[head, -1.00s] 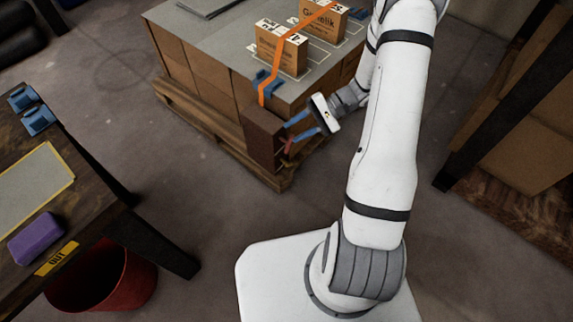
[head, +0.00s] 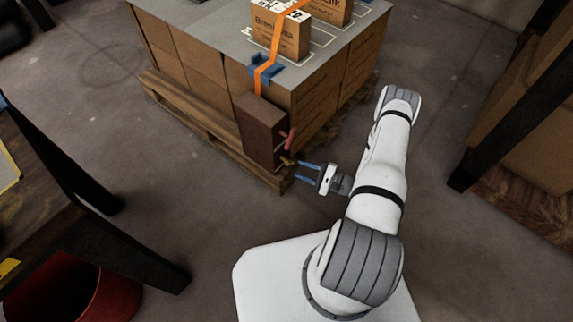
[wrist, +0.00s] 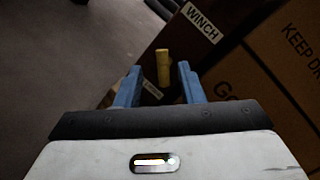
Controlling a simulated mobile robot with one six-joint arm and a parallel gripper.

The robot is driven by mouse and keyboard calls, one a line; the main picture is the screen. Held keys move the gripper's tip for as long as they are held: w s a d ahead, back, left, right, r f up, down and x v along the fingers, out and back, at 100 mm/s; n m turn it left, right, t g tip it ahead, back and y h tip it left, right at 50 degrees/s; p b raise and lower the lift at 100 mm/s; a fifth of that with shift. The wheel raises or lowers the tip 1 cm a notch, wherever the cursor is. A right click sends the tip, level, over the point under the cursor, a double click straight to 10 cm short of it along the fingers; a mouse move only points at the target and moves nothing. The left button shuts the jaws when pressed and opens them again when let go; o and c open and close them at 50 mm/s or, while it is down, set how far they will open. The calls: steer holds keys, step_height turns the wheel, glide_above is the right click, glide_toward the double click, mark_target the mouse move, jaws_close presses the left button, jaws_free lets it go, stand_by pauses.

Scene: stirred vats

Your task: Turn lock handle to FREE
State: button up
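A dark brown winch box (head: 262,128) is on the near corner of the loaded pallet. A red handle (head: 291,139) sticks out from its right face. Below it is a short yellow handle (head: 287,161), which I take for the lock handle. My gripper (head: 308,168) is open, its blue fingers pointing left at the yellow handle, a little short of it. In the wrist view the yellow handle (wrist: 163,68) stands upright between and beyond the two fingertips (wrist: 160,75). A small label below it is partly hidden by the left finger and unreadable.
An orange strap (head: 265,60) runs up from the winch box over cartons (head: 281,37) on the pallet. The wrist view shows a WINCH label (wrist: 201,23). A dark table (head: 95,250) and red bin (head: 110,298) are at left. Bare floor surrounds my arm.

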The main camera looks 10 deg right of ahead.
mark_target(288, 164)
steer(key=shift+b+x, duration=0.75)
steer(key=shift+x, duration=2.45)
steer(key=shift+w, duration=0.1)
steer(key=shift+c, duration=0.2)
